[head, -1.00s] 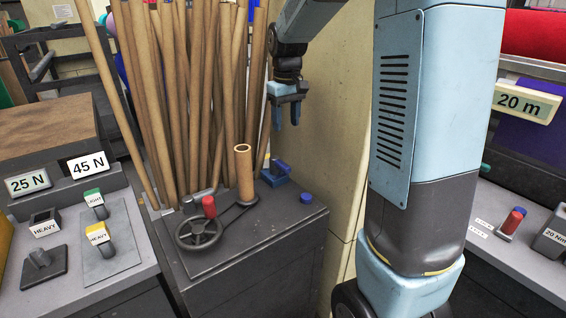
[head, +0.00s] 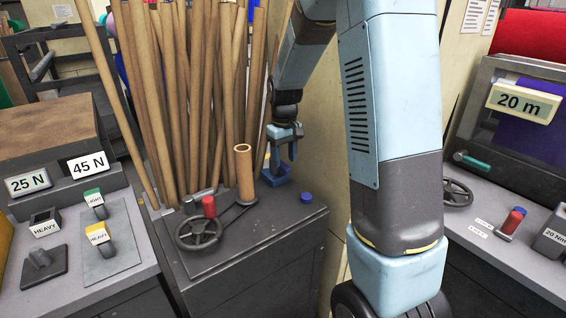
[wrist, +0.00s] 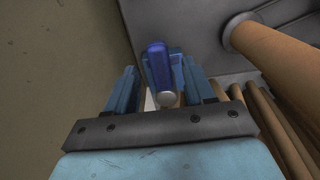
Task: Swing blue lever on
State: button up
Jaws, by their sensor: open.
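The blue lever (wrist: 159,68) shows in the wrist view between the two blue fingers of my gripper (wrist: 158,88), with a pale rounded end towards the camera. In the head view its blue base (head: 276,179) sits on the dark grey cabinet top, and my gripper (head: 284,150) is right above it and hides most of the lever. My gripper is open, pointing down, with a finger on each side of the lever. I cannot tell whether either finger touches it.
An upright cardboard tube (head: 245,175) stands just left of the lever, beside a handwheel (head: 199,231) with a red knob. A blue button (head: 306,197) lies to the right. Several long tubes (head: 200,100) stand behind, and a beige panel (head: 335,130) rises at the right.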

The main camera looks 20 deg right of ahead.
jog(key=shift+f, duration=1.1)
jog(key=shift+c, duration=0.3)
grip_shut()
